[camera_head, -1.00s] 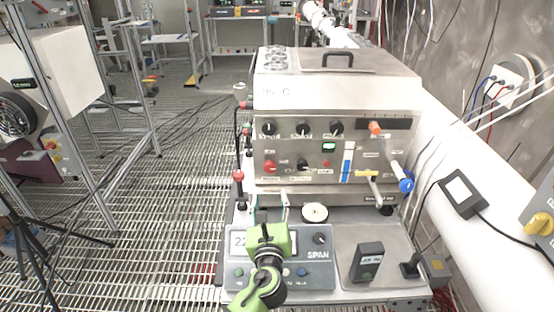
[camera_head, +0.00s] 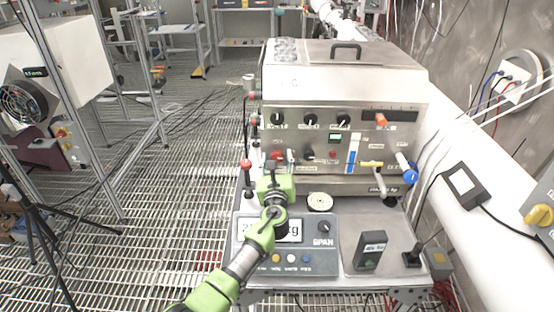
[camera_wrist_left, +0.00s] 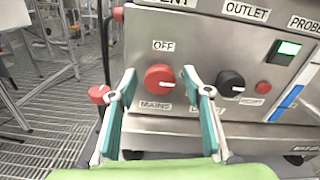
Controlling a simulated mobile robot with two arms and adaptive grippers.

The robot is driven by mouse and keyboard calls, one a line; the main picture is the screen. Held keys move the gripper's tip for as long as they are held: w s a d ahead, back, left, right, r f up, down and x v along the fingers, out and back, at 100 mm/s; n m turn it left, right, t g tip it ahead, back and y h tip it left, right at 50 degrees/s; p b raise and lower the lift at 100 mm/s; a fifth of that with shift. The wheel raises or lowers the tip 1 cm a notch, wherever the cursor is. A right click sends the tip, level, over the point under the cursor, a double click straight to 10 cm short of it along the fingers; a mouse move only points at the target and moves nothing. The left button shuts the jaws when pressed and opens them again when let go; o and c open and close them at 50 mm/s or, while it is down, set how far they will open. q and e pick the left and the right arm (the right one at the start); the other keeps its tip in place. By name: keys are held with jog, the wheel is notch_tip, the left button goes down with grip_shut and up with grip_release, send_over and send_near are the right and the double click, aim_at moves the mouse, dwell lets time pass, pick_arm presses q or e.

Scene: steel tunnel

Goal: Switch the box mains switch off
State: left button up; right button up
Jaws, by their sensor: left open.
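The box (camera_head: 345,110) is a steel cabinet with knobs and labels on its front. Its mains switch (camera_wrist_left: 160,79) is a round red knob, with "OFF" printed above it and "MAINS" below. The switch also shows in the head view (camera_head: 277,155), partly covered by my gripper. My left gripper (camera_wrist_left: 160,88) is open, its two teal fingers pointing at the panel, one on each side of the red knob in the picture. No contact with the knob is visible. The knob's exact pointing direction is unclear. My right gripper is not in view.
A black knob (camera_wrist_left: 231,84) sits right of the switch. A red-topped post (camera_head: 246,165) stands left of the box. A black meter (camera_head: 370,250) stands at right.

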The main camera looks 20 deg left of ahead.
pick_arm(q)
jog(key=shift+w, duration=0.25)
jog(key=shift+s, duration=0.1)
jog(key=c, duration=1.1)
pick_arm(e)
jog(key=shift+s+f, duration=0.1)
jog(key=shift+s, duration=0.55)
